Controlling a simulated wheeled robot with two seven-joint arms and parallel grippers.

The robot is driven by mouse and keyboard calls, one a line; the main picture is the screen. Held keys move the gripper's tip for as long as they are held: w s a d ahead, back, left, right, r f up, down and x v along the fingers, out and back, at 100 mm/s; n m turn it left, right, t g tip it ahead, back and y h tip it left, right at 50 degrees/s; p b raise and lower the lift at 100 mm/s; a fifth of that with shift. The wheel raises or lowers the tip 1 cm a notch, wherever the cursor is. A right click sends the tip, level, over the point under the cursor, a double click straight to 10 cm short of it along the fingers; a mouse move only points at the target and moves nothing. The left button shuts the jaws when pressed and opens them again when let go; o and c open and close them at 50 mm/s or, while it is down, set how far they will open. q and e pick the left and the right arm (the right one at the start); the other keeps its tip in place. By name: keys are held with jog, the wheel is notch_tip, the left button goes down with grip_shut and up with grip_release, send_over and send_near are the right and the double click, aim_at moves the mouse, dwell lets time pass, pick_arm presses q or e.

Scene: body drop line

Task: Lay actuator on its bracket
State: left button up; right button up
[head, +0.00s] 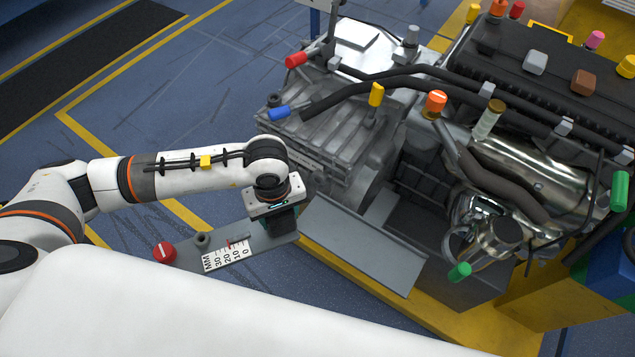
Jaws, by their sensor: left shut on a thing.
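My left gripper (277,215) points down at the middle of the picture, at the near left side of the engine assembly. It is shut on a small dark thing, probably the actuator, which is mostly hidden under the gripper and wrist. My right gripper is not in view.
The engine and gearbox (330,135) fill the right, with dark hoses and coloured caps, including a blue one (279,113) and a red one (296,60) near my arm. A grey sheet ledge (365,245) lies right of the gripper. Blue floor on the left is clear.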

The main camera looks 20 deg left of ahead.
pick_arm(q)
jog(key=w+d+n+b, duration=0.3)
jog(key=w+n, duration=0.1)
jog(key=n, duration=0.6)
jog(key=n+b, duration=0.4)
jog(key=n, duration=1)
send_over(318, 219)
jog(key=shift+w+r+n, duration=0.1)
jog(key=shift+r+n, duration=0.05)
jog(key=shift+n, duration=0.15)
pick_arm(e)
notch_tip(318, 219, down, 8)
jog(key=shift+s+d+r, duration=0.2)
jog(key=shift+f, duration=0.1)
pick_arm(q)
jog(key=shift+f+b, duration=2.6)
jog(key=shift+f, duration=1.4)
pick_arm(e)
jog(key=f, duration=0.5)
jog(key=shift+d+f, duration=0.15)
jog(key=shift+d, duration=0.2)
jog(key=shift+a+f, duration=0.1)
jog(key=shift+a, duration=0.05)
